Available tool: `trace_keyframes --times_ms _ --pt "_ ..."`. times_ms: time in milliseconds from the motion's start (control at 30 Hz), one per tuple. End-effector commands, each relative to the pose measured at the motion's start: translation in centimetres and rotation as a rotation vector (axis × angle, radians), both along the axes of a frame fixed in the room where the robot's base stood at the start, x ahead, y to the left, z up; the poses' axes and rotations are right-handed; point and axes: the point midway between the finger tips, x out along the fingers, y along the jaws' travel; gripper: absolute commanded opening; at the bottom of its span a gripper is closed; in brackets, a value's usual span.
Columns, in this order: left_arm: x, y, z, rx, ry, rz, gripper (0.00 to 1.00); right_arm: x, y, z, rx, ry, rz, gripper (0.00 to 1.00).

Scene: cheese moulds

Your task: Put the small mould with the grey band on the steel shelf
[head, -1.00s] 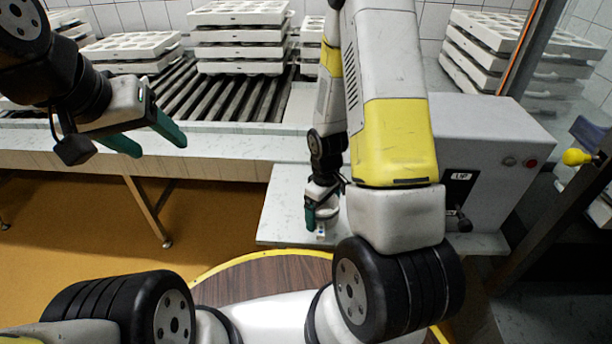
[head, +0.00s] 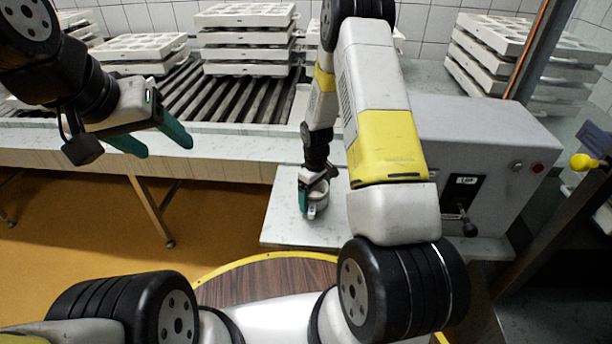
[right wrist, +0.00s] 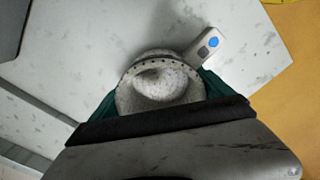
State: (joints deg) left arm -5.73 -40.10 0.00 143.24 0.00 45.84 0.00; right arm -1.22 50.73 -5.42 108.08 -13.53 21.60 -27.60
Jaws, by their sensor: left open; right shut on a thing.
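My right gripper (head: 310,203) is low over a pale, grey-flecked plate (head: 283,225) beside the grey machine. In the right wrist view its green fingers (right wrist: 160,92) are shut on a small round whitish mould (right wrist: 166,84) with a dotted rim. A pale piece with a blue dot (right wrist: 208,44) sticks out at the mould's far side. I cannot make out a grey band, nor whether the mould touches the plate. My left gripper (head: 166,142) is open and empty, in front of the roller table at the left.
Stacks of white mould trays (head: 245,50) stand on the roller table (head: 230,100) behind. The grey machine (head: 490,150) with a lever stands right of the plate. A dark post with a yellow knob (head: 582,161) is at the far right. The plate's front left is clear.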

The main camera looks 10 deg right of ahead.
Motion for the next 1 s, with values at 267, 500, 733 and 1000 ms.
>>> trace_keyframes --times_ms 267,500,733,1000 --pt "0.0 0.0 0.0 0.0 0.0 0.0 0.61 0.0 0.0 -0.2 0.0 -0.001 0.0 0.46" --pt "0.0 0.0 0.0 0.0 0.0 0.0 0.61 0.0 0.0 -0.2 0.0 -0.001 0.0 1.0" --pt "0.0 0.0 0.0 0.0 0.0 0.0 0.61 0.1 0.0 1.1 0.0 -0.003 -0.001 1.0" --pt "0.0 0.0 0.0 0.0 0.0 0.0 0.61 0.1 0.0 6.6 0.0 -0.005 -0.001 1.0"
